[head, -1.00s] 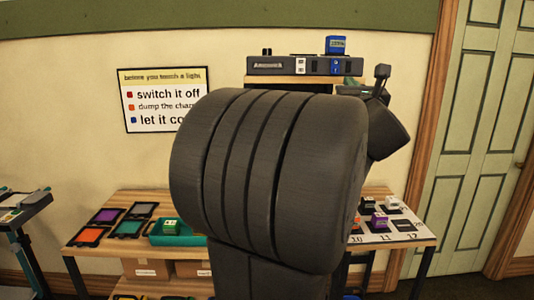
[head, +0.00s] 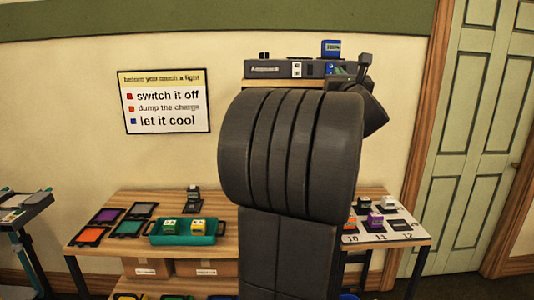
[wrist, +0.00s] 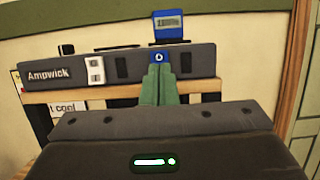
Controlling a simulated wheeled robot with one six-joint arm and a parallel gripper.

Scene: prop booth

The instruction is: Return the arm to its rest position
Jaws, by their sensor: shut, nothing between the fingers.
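My arm (head: 290,160) rises in the middle of the head view, folded, and hides part of the bench and shelf. My gripper (wrist: 158,70) shows in the wrist view as two green fingers pressed together, empty. The fingertips overlap the lower edge of a blue marked slot on the grey Ampwick charger (wrist: 40,75); I cannot tell whether they touch it. The charger also shows in the head view (head: 262,72) on a raised shelf. A blue block with a display (wrist: 168,25) stands on top of it and shows in the head view (head: 331,48).
The bench below holds a teal tray (head: 183,240) with yellow-green blocks, several flat coloured frames (head: 128,228) and a numbered white board (head: 385,238) with small blocks. A sign (head: 165,101) hangs on the wall. A green door (head: 470,140) is at the right.

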